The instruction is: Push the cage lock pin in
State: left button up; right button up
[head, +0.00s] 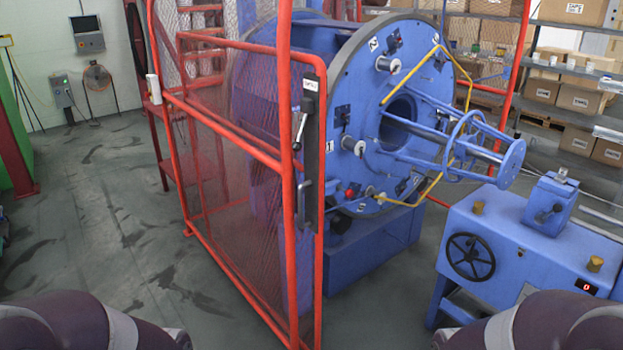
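The red mesh guard gate (240,150) stands in front of the big blue rotor disc (370,100) of the strander. On the gate's near post is a dark plate with a lever (301,125) that ends in a black ball. A small white label (309,85) sits above it, too small to read surely, and a grey pull handle (305,198) below it. I cannot pick out the cage lock pin for certain. Only upper links of my two arms show, at the bottom corners; neither gripper is in view.
A blue machine bench (510,245) with a black handwheel (470,256) and a red display stands at right. Shelves with cardboard boxes (585,100) are behind. A wall panel (87,34) hangs at back left. The grey floor (100,225) at left is clear.

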aim_at(349, 193)
jog(key=i+l+u, duration=0.35)
jog(key=i+l, duration=0.15)
jog(key=i, duration=0.25)
jog(key=i+l+u, duration=0.35)
jog(key=i+l, duration=0.35)
jog(key=i+l+u, duration=0.3)
jog(key=i+l, duration=0.3)
jog(key=l, duration=0.3)
